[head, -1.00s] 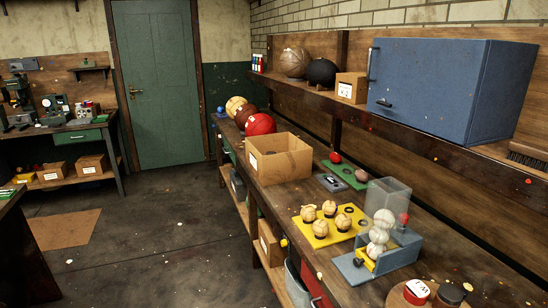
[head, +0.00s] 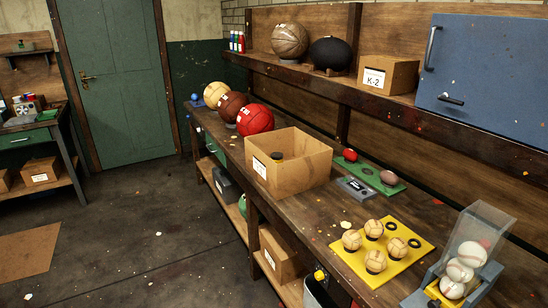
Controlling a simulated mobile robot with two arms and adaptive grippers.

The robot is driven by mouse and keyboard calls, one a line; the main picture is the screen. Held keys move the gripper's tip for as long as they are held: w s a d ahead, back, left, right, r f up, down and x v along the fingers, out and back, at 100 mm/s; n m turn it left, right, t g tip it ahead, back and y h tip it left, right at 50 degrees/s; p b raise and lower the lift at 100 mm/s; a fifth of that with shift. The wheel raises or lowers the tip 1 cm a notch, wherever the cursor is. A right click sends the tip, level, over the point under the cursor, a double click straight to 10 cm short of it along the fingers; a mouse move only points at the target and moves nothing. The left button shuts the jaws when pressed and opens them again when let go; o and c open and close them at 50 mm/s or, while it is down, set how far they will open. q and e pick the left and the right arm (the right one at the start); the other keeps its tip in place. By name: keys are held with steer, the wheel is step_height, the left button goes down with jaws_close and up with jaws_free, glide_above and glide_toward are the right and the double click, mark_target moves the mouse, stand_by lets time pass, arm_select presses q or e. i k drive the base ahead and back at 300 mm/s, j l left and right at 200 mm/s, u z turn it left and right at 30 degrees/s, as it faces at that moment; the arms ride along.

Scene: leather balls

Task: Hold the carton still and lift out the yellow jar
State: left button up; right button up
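The open cardboard carton (head: 306,176) stands on the long wooden bench, just right of the red ball. It has a white label on its left side and its top is open. Inside it, near the left corner, shows a small round dark top (head: 277,155), which looks like a lid. The rest of that object is hidden by the carton wall, so I cannot tell whether it is the yellow jar. Neither of my grippers is in view.
A red ball (head: 255,119) sits close to the carton's left. Right of it lie a grey device (head: 354,188) and a green board (head: 386,186). A yellow board (head: 348,257) with several small balls lies nearer. A shelf (head: 390,106) with a blue cabinet (head: 490,75) runs above.

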mark_target(277, 156)
steer(key=z, duration=0.4)
steer(key=i+j+z, duration=0.25)
steer(key=j+z, duration=0.3)
steer(key=j, duration=0.2)
steer(key=i+j+z, duration=0.25)
steer(key=j, duration=0.15)
steer(key=k, duration=0.05)
